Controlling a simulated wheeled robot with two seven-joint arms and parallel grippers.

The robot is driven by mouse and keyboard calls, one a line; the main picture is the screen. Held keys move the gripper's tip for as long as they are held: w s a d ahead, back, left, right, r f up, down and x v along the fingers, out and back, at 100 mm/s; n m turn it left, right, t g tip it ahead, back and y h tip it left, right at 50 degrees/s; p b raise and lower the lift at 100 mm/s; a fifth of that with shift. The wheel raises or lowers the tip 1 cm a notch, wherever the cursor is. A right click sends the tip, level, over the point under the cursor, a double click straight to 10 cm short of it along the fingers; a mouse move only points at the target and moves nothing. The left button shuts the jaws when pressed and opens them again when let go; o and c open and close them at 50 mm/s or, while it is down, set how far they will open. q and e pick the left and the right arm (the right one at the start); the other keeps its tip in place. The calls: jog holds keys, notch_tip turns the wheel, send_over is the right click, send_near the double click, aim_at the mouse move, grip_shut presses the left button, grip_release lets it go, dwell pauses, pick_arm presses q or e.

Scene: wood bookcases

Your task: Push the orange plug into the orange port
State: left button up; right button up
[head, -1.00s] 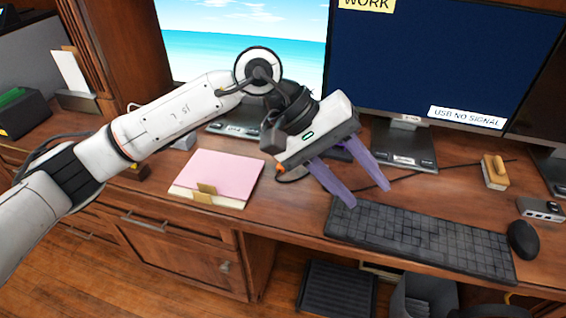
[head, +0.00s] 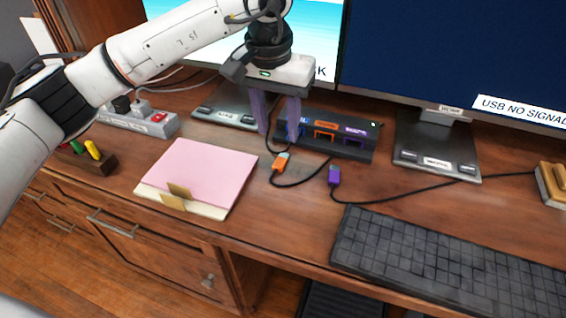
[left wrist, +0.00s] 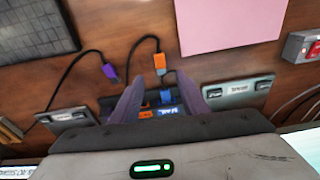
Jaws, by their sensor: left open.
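The orange plug (head: 282,161) lies on the desk on its black cable, in front of the dark hub (head: 367,152). The hub's orange port (head: 324,136) is the middle one, between a blue port and a purple port, and looks empty. My left gripper (head: 279,137) is open, fingers pointing down, at the hub's left end, just behind the orange plug. In the left wrist view the orange plug (left wrist: 160,64) shows just beyond the gap between the fingertips. The blue port is partly hidden by a finger. My right gripper is not in view.
A purple plug (head: 334,175) lies right of the orange one. A keyboard (head: 440,255) is at front right, a pink notepad (head: 205,170) at left. Monitor stands (head: 437,150) flank the hub. A power strip (head: 140,120) is at back left. Bare desk lies between notepad and keyboard.

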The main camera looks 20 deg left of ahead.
aim_at(280, 160)
pick_arm(q)
jog(key=f, duration=0.3)
jog(key=w+f, duration=0.1)
jog(key=f, duration=0.5)
jog(key=shift+w, duration=0.2)
grip_shut()
